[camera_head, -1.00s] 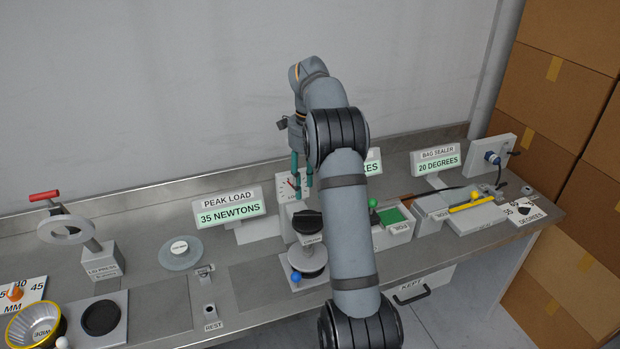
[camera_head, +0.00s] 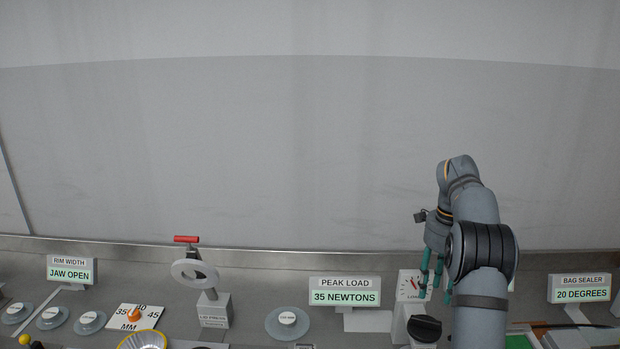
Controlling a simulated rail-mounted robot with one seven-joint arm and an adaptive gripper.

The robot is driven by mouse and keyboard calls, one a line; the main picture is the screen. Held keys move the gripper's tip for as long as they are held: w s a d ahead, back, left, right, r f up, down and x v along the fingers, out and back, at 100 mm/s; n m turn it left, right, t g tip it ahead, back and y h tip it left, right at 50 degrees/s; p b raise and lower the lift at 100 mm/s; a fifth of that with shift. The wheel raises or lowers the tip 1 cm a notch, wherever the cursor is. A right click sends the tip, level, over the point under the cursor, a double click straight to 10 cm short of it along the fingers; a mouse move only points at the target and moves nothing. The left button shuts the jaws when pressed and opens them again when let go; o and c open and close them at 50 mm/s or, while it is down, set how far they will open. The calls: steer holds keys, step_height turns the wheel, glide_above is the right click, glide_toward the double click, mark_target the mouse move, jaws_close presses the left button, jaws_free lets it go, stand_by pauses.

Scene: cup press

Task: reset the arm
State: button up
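My gripper (camera_head: 436,280) hangs above the bench at the right of the head view, with its teal fingers pointing down. The fingers are apart with nothing visible between them. It is in front of the load cell press with the dial (camera_head: 410,284) and above its black round pad (camera_head: 425,328). My arm hides part of what stands behind and to the right of it.
Displays read "PEAK LOAD 35 NEWTONS" (camera_head: 345,292), "JAW OPEN" (camera_head: 71,270) and "20 DEGREES" (camera_head: 580,290). A lid press with a red handle (camera_head: 186,239) stands left of centre. Several grey discs (camera_head: 288,323) lie on the bench. The wall above is clear.

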mark_target(429, 321)
step_height(429, 321, down, 10)
steer(key=shift+f, duration=0.45)
steer(key=shift+r+n+p, duration=0.25)
steer(key=shift+n+p, duration=0.15)
steer(key=shift+p, duration=0.45)
steer(key=shift+f+n+p, duration=0.15)
steer(key=shift+n+p, duration=0.2)
steer(key=shift+n, duration=0.05)
steer(key=shift+d, duration=0.1)
steer(key=shift+f, duration=0.15)
